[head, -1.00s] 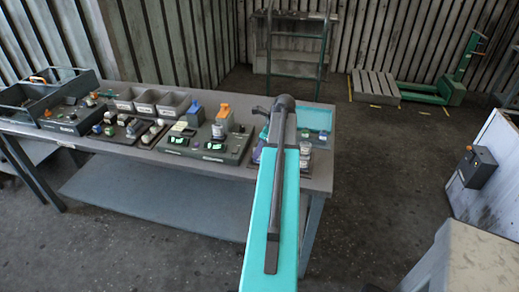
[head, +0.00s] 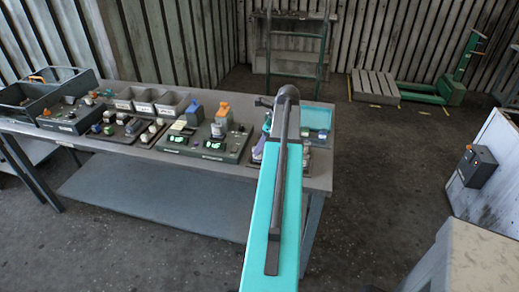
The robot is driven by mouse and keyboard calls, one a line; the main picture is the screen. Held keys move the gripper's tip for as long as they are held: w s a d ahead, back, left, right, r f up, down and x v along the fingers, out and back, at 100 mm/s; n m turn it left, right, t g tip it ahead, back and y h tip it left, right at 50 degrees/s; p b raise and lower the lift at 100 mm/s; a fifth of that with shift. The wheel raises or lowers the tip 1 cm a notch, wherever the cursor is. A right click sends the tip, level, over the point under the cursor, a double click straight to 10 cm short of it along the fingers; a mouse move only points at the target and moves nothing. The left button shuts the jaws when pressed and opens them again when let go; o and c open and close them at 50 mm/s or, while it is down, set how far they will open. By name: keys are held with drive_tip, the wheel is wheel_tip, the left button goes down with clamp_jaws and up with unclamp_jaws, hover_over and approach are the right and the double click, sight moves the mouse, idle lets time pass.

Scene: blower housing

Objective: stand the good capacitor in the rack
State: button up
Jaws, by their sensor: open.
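My gripper (head: 260,146) is at the right part of the workbench, just left of my teal arm, low over the bench top. My arm hides part of it; it looks open, and I see nothing held in it. Small pale cylinders (head: 306,148), possibly capacitors, stand just right of my arm. Another pale cylinder (head: 217,130) stands on the dark tester (head: 200,155) with green displays. I cannot tell which is the good capacitor. The rack is not clearly recognizable; my arm covers part of the bench's right end.
The grey workbench (head: 120,84) carries a dark open tray (head: 30,92) at left, several grey bins (head: 145,107) at the back and small parts trays (head: 150,139). A teal-lined tray (head: 317,117) is at the back right. Floor (head: 395,165) right of the bench is clear.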

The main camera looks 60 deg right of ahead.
drive_tip(key=b+v, duration=0.2)
drive_tip(key=v, duration=0.8)
drive_tip(key=shift+r, duration=0.35)
idle(0.3)
